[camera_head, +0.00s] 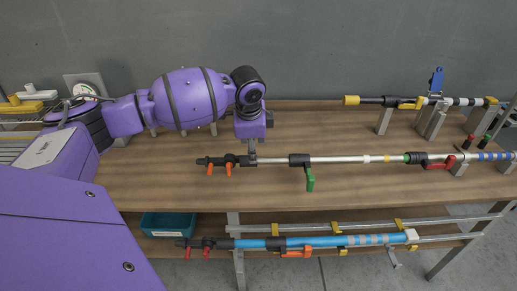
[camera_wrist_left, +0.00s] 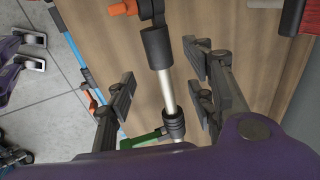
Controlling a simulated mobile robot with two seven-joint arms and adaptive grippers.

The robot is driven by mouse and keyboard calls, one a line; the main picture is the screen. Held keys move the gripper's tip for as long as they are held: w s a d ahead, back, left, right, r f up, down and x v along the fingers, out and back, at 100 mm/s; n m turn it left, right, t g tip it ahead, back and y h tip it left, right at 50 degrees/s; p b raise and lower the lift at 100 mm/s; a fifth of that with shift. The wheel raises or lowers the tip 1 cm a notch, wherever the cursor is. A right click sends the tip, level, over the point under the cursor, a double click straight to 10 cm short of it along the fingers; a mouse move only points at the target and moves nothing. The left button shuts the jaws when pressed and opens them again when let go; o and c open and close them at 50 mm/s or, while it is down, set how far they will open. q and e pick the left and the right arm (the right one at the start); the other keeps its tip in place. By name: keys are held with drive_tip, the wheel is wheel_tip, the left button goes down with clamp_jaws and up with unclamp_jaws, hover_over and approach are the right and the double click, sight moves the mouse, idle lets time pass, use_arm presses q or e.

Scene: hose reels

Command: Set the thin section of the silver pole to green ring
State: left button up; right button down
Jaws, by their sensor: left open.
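The silver pole (camera_head: 340,159) lies level above the middle of the wooden workbench. A black clamp with a green lever (camera_head: 310,181) sits on it, with the lever hanging down. A green ring (camera_head: 407,157) is farther right on the pole, beside a black clamp with a red lever (camera_head: 440,164). My left gripper (camera_head: 252,148) is over the pole's left part, left of the green lever. In the left wrist view the open fingers (camera_wrist_left: 160,92) are on either side of the silver tube (camera_wrist_left: 168,92), apart from it. The green lever (camera_wrist_left: 140,139) shows there too.
The pole's left end has orange levers (camera_head: 220,169). A yellow-tipped pole (camera_head: 351,100) with a blue part (camera_head: 436,80) lies behind. A blue pole (camera_head: 320,240) and a teal bin (camera_head: 168,223) are on the lower level. The front bench surface (camera_head: 380,195) is mostly free.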

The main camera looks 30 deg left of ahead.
use_arm(q)
drive_tip(key=shift+a+r, duration=0.25)
drive_tip(key=shift+a, duration=0.2)
drive_tip(key=f, duration=0.4)
drive_tip(key=shift+a, duration=0.3)
drive_tip(key=shift+x, duration=1.1)
drive_tip(key=shift+w+f, duration=0.2)
drive_tip(key=shift+f, duration=0.2)
drive_tip(key=shift+c, duration=0.2)
drive_tip(key=c, duration=1.1)
drive_tip(key=shift+a, duration=0.1)
clamp_jaws()
use_arm(e)
drive_tip(key=shift+s+d+f, duration=0.15)
drive_tip(key=shift+s+f, duration=0.5)
drive_tip(key=shift+s, duration=0.3)
